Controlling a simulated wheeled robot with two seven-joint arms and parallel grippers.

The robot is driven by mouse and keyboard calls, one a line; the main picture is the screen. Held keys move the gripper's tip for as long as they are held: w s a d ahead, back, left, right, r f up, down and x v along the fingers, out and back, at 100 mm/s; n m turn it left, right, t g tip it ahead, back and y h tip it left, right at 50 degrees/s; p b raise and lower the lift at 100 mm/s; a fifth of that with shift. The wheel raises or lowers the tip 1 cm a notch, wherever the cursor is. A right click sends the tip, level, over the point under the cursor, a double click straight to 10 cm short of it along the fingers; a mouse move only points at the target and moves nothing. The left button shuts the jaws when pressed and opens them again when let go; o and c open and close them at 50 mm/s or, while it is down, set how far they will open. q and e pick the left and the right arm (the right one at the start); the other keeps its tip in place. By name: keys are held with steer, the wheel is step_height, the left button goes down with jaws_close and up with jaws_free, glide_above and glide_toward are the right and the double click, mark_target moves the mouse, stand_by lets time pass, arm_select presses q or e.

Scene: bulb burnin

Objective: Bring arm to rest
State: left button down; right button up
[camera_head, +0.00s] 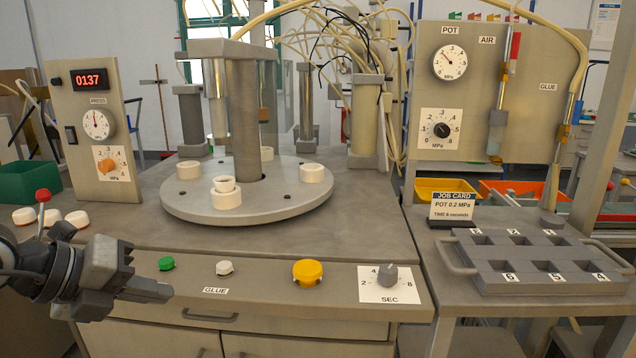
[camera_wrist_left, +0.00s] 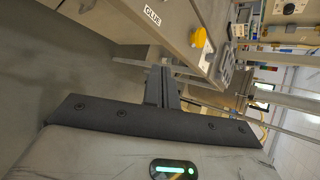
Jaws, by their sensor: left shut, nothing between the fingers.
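My left gripper (camera_head: 152,291) is at the lower left of the head view, in front of the bench's front panel (camera_head: 190,283). Its fingers are together, with nothing between them, and point right. In the left wrist view the shut fingers (camera_wrist_left: 161,88) extend away from the palm, beside the panel, which appears tilted. My right gripper is in neither view.
A grey turntable (camera_head: 180,207) with white cups stands on the bench. The front panel has a green button (camera_head: 166,263), a white button (camera_head: 225,268), a yellow button (camera_head: 307,272) and a SEC knob (camera_head: 387,275). A numbered grey tray (camera_head: 470,284) stands at right.

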arm_select(q)
steer(key=s+d+r+n+t+h+p, duration=0.1)
steer(key=s+d+n+h+p, duration=0.15)
steer(key=d+h, duration=0.35)
steer(key=s+d+r+n+h+p, duration=0.1)
steer(key=s+d+n+h, duration=0.15)
steer(key=d, duration=0.45)
steer(key=a+f+n+t+y+p, duration=0.35)
steer(key=f+n+t+y, duration=0.5)
steer(key=n, duration=0.95)
steer(key=s+f+n+g+y, duration=0.4)
steer(key=s+f+n+g, duration=0.2)
steer(key=s+f, duration=0.5)
step_height(320, 180, down, 2)
steer(key=shift+a+f+n+p, duration=0.25)
steer(key=shift+a+n+p, duration=0.1)
steer(key=shift+n, duration=0.45)
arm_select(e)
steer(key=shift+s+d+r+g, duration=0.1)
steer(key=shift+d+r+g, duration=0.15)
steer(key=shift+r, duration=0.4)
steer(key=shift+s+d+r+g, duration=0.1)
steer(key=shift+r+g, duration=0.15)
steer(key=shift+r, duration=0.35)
